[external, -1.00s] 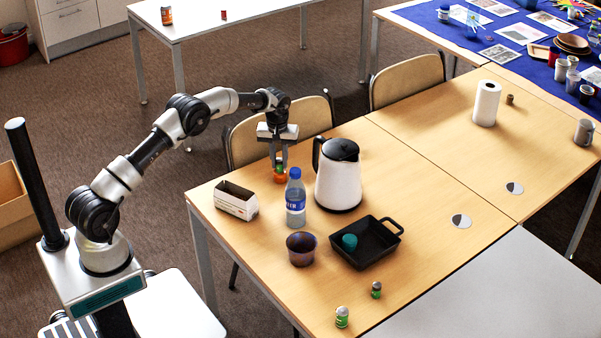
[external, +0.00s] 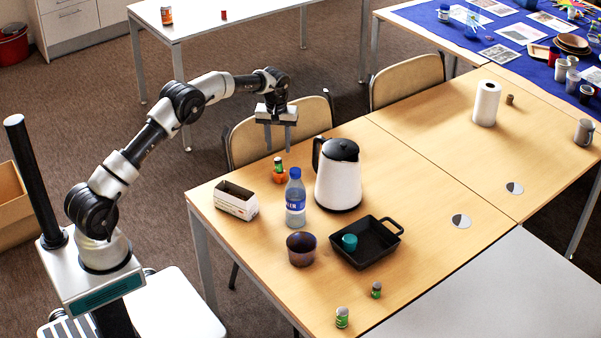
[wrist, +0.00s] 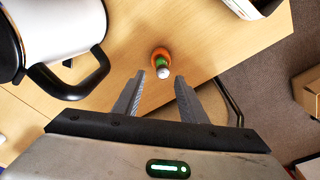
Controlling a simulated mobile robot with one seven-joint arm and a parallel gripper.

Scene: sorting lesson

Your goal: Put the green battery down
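A small green battery (external: 278,163) with a silver end stands upright at an orange, round holder or base (external: 280,178) near the table's far left edge. In the wrist view the green battery (wrist: 162,68) shows from above, ringed by orange; I cannot tell whether it is inside the orange thing or on top of it. My gripper (external: 278,151) is above it, apart from it. In the wrist view my gripper's fingers (wrist: 157,90) are spread with nothing between them.
A white kettle (external: 338,180) and a water bottle (external: 295,200) stand close to the right. An open white box (external: 236,204) is to the left. A purple cup (external: 301,250), a black pan (external: 362,258) and two green jars stand nearer the front.

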